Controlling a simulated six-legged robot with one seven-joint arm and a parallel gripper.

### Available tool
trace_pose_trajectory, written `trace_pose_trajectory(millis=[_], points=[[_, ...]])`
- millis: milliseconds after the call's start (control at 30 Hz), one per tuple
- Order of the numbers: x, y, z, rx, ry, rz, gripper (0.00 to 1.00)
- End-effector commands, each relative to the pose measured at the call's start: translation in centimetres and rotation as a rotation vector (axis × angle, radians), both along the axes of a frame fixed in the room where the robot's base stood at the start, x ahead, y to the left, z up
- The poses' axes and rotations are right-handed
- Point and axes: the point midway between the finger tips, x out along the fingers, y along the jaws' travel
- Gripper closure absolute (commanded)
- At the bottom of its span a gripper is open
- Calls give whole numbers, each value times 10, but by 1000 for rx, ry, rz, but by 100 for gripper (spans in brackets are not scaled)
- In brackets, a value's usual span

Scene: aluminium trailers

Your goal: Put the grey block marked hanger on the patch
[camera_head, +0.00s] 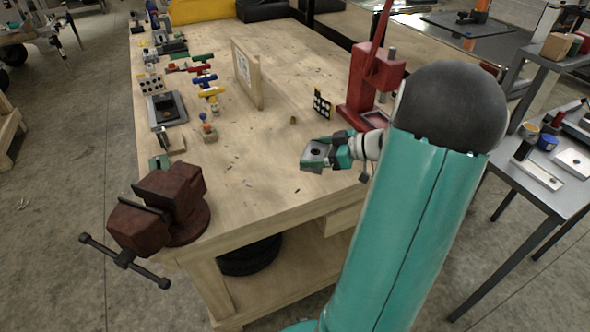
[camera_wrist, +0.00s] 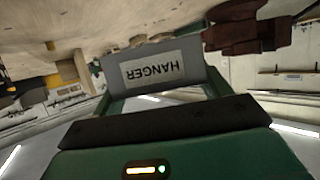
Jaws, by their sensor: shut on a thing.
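The grey block (camera_wrist: 120,60) carries a pale label reading HANGER, upside down in the wrist view. My gripper (camera_wrist: 158,88) is shut on it, with a green finger at each side. In the head view my gripper (camera_head: 330,152) holds the grey block (camera_head: 315,152) above the front right part of the wooden bench (camera_head: 262,160). The block looks clear of the bench top, though its height is hard to judge. I cannot make out for certain a patch on the bench; my arm hides part of the right side.
A rusty vise (camera_head: 165,205) sits at the front left corner. An upright wooden panel (camera_head: 246,75) stands mid-bench. Small coloured parts line the left edge. The bench's middle is mostly clear.

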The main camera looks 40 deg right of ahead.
Motion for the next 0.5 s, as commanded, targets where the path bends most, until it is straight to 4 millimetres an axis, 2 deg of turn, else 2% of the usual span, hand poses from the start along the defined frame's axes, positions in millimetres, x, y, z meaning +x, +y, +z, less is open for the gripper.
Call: trace_pose_trajectory(millis=[33, 200, 500], points=[[11, 5, -8, 5, -1, 5, 61], [35, 13, -38, 4, -1, 3, 61], [55, 20, -60, 2, -1, 2, 61]])
